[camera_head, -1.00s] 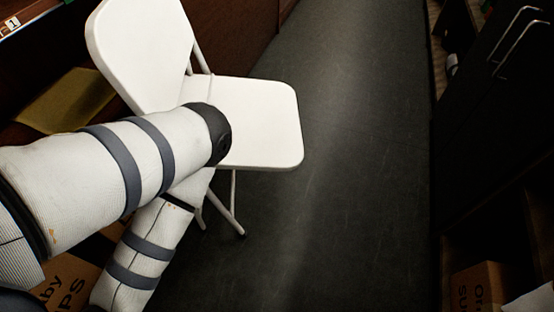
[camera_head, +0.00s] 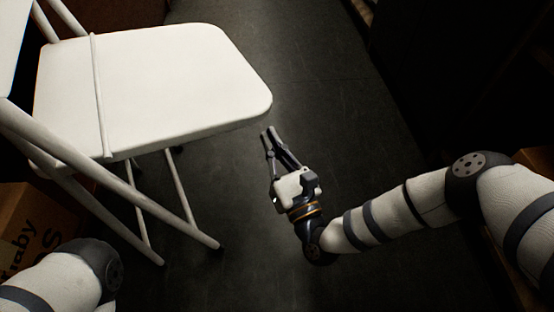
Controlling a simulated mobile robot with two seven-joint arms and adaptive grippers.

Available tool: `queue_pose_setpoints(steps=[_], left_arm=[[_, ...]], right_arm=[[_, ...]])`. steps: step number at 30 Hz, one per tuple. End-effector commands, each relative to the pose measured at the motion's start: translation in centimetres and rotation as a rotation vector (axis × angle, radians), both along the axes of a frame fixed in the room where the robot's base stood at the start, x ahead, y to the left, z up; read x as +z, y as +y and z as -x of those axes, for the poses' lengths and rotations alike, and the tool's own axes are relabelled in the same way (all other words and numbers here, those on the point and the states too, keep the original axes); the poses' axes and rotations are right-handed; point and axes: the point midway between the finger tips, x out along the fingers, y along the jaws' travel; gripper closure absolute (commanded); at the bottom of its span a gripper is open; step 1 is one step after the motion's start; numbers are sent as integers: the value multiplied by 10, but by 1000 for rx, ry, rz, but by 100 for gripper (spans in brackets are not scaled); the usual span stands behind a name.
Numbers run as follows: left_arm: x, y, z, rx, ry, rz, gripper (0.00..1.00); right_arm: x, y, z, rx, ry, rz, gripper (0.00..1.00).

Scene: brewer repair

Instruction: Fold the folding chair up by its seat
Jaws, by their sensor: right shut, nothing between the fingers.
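The white folding chair (camera_head: 150,85) stands unfolded at the left, with its seat flat and its tube legs (camera_head: 175,190) spread on the floor. Its backrest is cut off at the left edge of the picture. My right gripper (camera_head: 270,135) is shut and empty, just off the seat's near right corner, with its fingers pointing up the picture toward the seat's edge. It appears apart from the chair. My left arm (camera_head: 70,275) shows at the bottom left, but its gripper is out of the picture.
A cardboard box (camera_head: 35,230) with printed letters stands at the left behind the chair legs. Dark shelving (camera_head: 450,70) runs along the right side. The dark floor (camera_head: 310,90) between is clear.

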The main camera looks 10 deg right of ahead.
Motion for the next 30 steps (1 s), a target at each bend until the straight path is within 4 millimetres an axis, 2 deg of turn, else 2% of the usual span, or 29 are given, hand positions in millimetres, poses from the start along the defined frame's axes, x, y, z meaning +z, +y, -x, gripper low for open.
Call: queue_pose_setpoints(steps=[4,7,12,25,30], left_arm=[[-7,-1,-2,0,-2,2,60],[-6,-1,-1,0,-2,2,60],[-7,-1,-2,0,-3,2,60],[-7,-1,-1,0,-2,2,60],[-1,-1,0,0,-1,1,60]], right_arm=[[10,9,-26,1,-4,0,100],[28,6,-25,1,0,0,100],[43,3,-26,1,0,1,100],[46,2,-25,2,-1,8,100],[58,-8,-26,-1,-29,74,100]])
